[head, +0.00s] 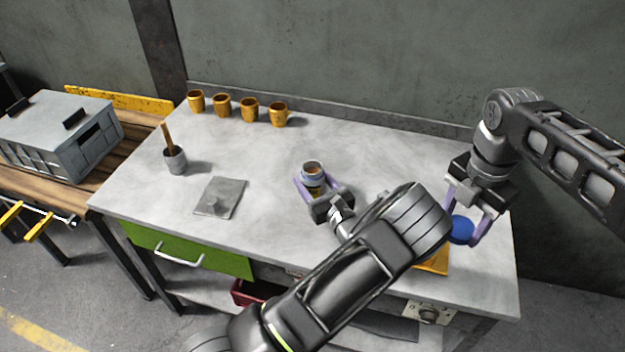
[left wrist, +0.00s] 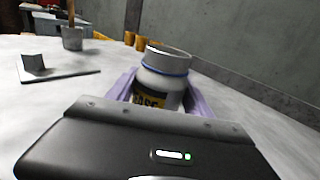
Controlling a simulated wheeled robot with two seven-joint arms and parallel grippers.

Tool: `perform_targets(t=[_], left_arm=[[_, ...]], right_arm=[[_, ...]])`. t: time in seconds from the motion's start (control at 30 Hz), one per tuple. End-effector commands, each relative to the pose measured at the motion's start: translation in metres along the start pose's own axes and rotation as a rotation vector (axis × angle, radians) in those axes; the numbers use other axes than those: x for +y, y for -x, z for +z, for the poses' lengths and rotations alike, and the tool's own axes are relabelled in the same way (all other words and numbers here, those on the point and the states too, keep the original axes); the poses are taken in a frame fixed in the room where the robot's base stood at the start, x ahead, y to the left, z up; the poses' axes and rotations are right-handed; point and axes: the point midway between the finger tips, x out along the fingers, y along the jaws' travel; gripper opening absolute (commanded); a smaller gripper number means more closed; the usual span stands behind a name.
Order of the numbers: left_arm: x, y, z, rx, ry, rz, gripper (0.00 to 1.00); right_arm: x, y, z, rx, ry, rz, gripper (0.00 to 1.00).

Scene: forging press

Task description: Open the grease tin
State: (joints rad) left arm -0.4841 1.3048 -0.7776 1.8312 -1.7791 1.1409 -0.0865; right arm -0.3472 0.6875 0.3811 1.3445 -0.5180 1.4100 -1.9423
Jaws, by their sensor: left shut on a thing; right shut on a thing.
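The grease tin (head: 313,169) stands upright on the grey bench top, a pale jar with a yellow and black label. Its top is open and brown contents show inside. In the left wrist view the tin (left wrist: 163,82) has a blue ring below its bare rim. My left gripper (head: 316,185) is shut on the tin's body, one finger on each side. My right gripper (head: 464,224) is shut on a round blue lid (head: 461,230), well apart from the tin at the right of the bench.
Several orange mugs (head: 249,109) line the back edge. A cup with a wooden-handled tool (head: 175,161) and a grey plate with a small block (head: 220,197) stand left. A yellow-orange item (head: 435,262) lies below the right gripper. The middle back is clear.

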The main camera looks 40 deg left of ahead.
Motion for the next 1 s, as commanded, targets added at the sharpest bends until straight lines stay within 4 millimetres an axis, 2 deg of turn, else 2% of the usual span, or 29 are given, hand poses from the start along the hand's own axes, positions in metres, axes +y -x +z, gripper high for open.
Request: perform_targets(t=[0.17,0.2,0.4,0.47,0.8,1.0], left_arm=[[0.0,0.0,-0.003,-0.003,0.0,0.0,0.0],[0.0,0.0,-0.003,0.0,-0.001,0.0,0.62],[0.0,0.0,-0.003,0.001,-0.001,0.0,0.78],[0.0,0.0,-0.003,0.001,-0.001,0.0,0.81],[0.0,0.001,0.001,0.001,-0.001,-0.001,0.81],[-0.001,0.027,-0.002,0.003,-0.002,-0.003,0.81]], right_arm=[[0.0,-0.004,0.0,0.0,0.0,0.0,0.06],[0.0,-0.003,0.0,0.0,0.0,0.0,0.06],[0.0,-0.002,0.0,0.0,0.0,0.0,0.06],[0.0,-0.002,0.0,0.0,0.0,0.0,0.06],[0.0,0.001,0.0,0.0,0.0,0.0,0.06],[0.0,-0.006,0.0,0.0,0.0,0.0,0.06]])
